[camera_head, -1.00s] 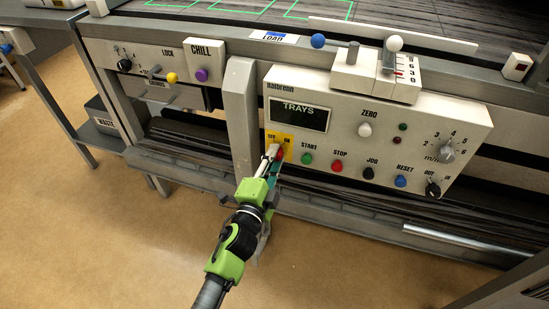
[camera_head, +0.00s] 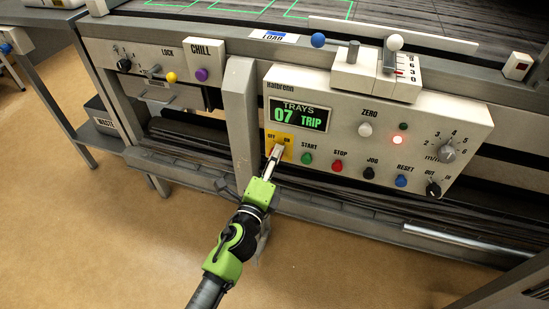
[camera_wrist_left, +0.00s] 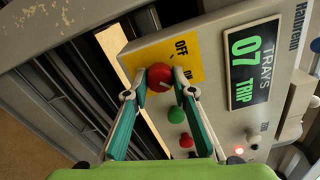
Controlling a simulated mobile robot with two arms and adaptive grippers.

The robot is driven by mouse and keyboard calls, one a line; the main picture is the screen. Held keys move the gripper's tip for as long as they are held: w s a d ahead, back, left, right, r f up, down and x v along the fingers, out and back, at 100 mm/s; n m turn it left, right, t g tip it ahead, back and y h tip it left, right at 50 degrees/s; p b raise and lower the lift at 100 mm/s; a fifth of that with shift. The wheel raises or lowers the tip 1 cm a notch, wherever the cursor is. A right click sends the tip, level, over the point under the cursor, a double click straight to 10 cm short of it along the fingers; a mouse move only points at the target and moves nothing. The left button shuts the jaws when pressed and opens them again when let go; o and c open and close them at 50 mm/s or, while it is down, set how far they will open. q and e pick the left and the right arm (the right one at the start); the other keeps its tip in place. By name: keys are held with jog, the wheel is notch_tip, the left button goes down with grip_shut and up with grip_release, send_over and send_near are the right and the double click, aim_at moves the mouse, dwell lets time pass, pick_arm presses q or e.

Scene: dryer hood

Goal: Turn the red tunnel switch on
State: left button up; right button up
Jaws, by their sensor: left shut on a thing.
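The red tunnel switch (camera_wrist_left: 160,77) is a round knob with a pale pointer line, on a yellow plate (camera_head: 288,153) marked OFF and ON. In the wrist view the pointer slants toward the lower right, on the ON side. My left gripper (camera_head: 276,152) is shut on the knob, with one finger on each side of it in the wrist view (camera_wrist_left: 160,84). In the head view the fingers hide most of the knob. The display (camera_head: 300,117) is lit and reads TRAYS 07 TRIP. My right gripper is not in view.
Below the display are a green START button (camera_head: 306,158), a red STOP button (camera_head: 337,166), a black JOG knob (camera_head: 369,173) and a blue RESET button (camera_head: 401,181). A red lamp (camera_head: 397,140) glows. A grey upright post (camera_head: 240,115) stands close left of the switch.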

pick_arm(q)
jog(key=shift+f, duration=0.15)
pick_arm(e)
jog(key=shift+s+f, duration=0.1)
pick_arm(q)
jog(key=o, duration=1.1)
jog(key=v, duration=1.2)
